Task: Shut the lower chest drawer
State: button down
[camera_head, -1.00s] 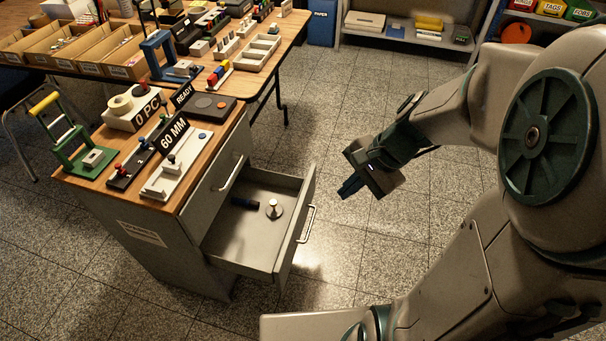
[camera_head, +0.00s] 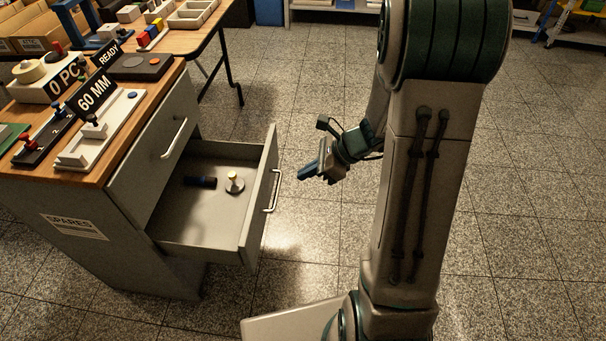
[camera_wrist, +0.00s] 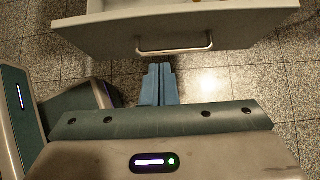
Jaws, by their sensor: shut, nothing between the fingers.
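The lower chest drawer (camera_head: 255,215) stands pulled out from the grey chest (camera_head: 110,235), its front facing right. Its bar handle (camera_head: 273,191) is on the outer face of the front. Inside lie a dark cylinder (camera_head: 201,182) and a round metal piece with a pale knob (camera_head: 234,183). My gripper (camera_head: 304,174) is shut and empty, to the right of the drawer front and apart from it, pointing toward it. In the wrist view the blue fingers (camera_wrist: 159,84) lie together just below the handle (camera_wrist: 174,47) in the picture; a gap to the drawer front shows.
The upper drawer (camera_head: 155,150) is closed. The chest top carries a 60 MM sign (camera_head: 94,91), a white fixture (camera_head: 100,132) and other tools. A wooden table (camera_head: 190,35) stands behind. The tiled floor right of the drawer is clear apart from my arm.

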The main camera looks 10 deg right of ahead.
jog(key=b+x, duration=0.1)
jog(key=x, duration=0.2)
jog(key=a+r+b+x, duration=0.1)
jog(key=x, duration=0.2)
jog(key=b+x, duration=0.1)
jog(key=x, duration=0.2)
jog(key=shift+w+a+r+b, duration=0.1)
jog(key=shift+w+a+b, duration=0.25)
jog(key=shift+a, duration=0.1)
jog(key=shift+w+a, duration=0.1)
jog(key=shift+a, duration=0.2)
jog(key=shift+r, duration=0.1)
